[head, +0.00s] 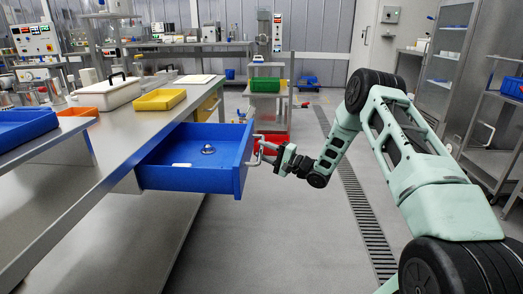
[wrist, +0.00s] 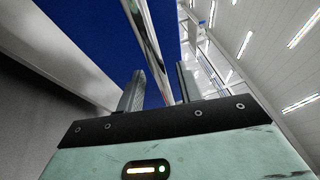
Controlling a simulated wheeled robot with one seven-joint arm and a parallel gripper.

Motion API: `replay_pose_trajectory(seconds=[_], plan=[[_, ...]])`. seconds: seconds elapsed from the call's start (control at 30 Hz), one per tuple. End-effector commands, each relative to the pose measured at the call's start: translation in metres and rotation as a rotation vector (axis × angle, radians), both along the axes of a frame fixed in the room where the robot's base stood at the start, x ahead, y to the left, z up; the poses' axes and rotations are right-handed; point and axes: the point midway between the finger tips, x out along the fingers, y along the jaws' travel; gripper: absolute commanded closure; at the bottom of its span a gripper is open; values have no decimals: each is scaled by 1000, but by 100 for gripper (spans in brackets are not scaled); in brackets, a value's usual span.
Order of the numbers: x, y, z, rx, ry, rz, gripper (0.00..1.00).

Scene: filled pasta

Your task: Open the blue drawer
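The blue drawer (head: 190,178) is pulled well out from under the steel worktable in the head view. Its inside shows a small shiny round object (head: 208,149) and a flat white piece (head: 181,165). The drawer's metal handle (head: 257,143) is on its right-hand front face. My gripper (head: 268,153) is at that handle. In the wrist view the handle bar (wrist: 152,45) runs between the two fingers of my gripper (wrist: 160,90), with blue drawer front (wrist: 88,25) behind. Gaps seem to show between bar and fingers, so the fingers look open around it.
The steel worktable (head: 75,190) carries a yellow tray (head: 160,99), a white lidded box (head: 107,93) and a blue tray (head: 24,128). A cart with a green crate (head: 266,85) stands behind the drawer. The floor (head: 275,240) in front is clear.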

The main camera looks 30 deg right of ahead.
Motion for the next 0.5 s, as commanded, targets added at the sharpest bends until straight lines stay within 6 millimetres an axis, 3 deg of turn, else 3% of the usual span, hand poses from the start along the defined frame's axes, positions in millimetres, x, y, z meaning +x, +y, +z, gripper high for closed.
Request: replay_pose_trajectory(seconds=[0.5], plan=[[-98,-61,-20,2,2,-3,64]])
